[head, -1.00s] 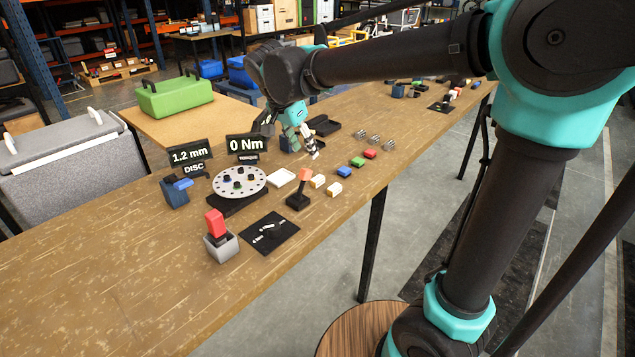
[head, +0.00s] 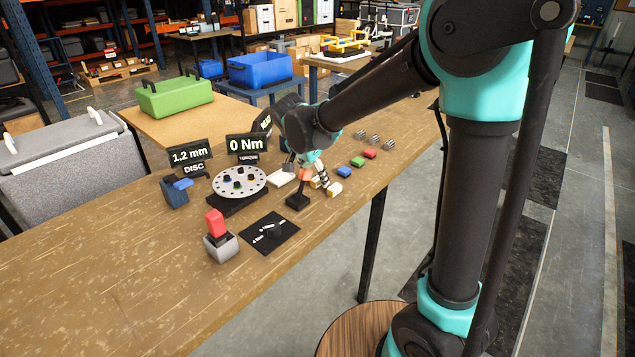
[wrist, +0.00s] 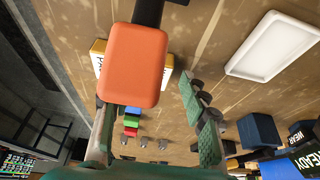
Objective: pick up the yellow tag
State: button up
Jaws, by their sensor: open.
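Two small yellow blocks with white, lettered faces lie on the wooden table; I cannot tell which is the yellow tag. In the wrist view one yellow block (wrist: 98,57) shows left of an orange-topped black stand (wrist: 135,65) and the other (wrist: 167,72) right of it, both partly hidden by the orange top. In the head view they show as pale blocks (head: 333,189) beside the orange-topped stand (head: 304,176). My gripper (head: 307,168) is open and empty, low over the table there. In the wrist view its two green-padded fingers (wrist: 148,108) are spread apart, with the orange top between and beyond them.
A white tray (head: 281,178) and a round disc with knobs (head: 240,181) lie left of my gripper. Blue, green (head: 357,162) and red blocks lie to the right. A red-topped grey box (head: 220,242) and black mat (head: 270,233) stand in front. The table's left front is clear.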

jog(key=shift+f, duration=0.2)
grip_shut()
jog(key=shift+r, duration=0.1)
